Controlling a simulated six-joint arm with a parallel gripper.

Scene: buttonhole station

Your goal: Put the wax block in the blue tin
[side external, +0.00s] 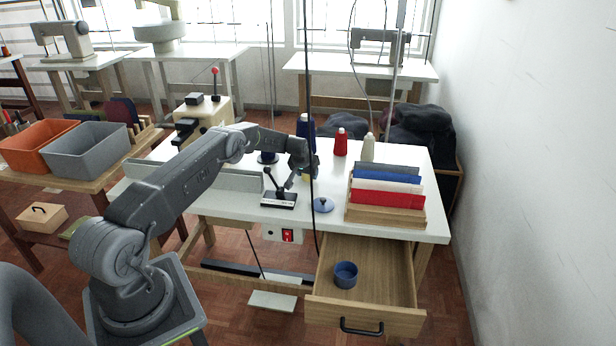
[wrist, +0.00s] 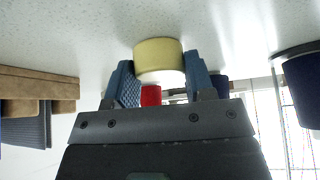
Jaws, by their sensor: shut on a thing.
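The pale yellow wax block (wrist: 158,56) is a short round piece between the two blue-grey fingers of my gripper (wrist: 161,78), which is shut on it. In the side view my gripper (side external: 304,174) is over the white table, and only a sliver of the wax block (side external: 306,178) shows. I cannot tell whether the block touches the tabletop. The blue tin (side external: 345,280) is round and open-topped, and stands in the pulled-out drawer, below and in front of my gripper. A flat round blue lid with a knob (side external: 323,205) lies on the tabletop.
The wooden drawer (side external: 398,285) is open at the table front. A rack of folded fabrics (side external: 385,198) stands right of the lid. A small black lever device (side external: 279,195) is left of it. Red (side external: 340,147), white and dark blue thread cones stand behind. A dark cable hangs near my gripper.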

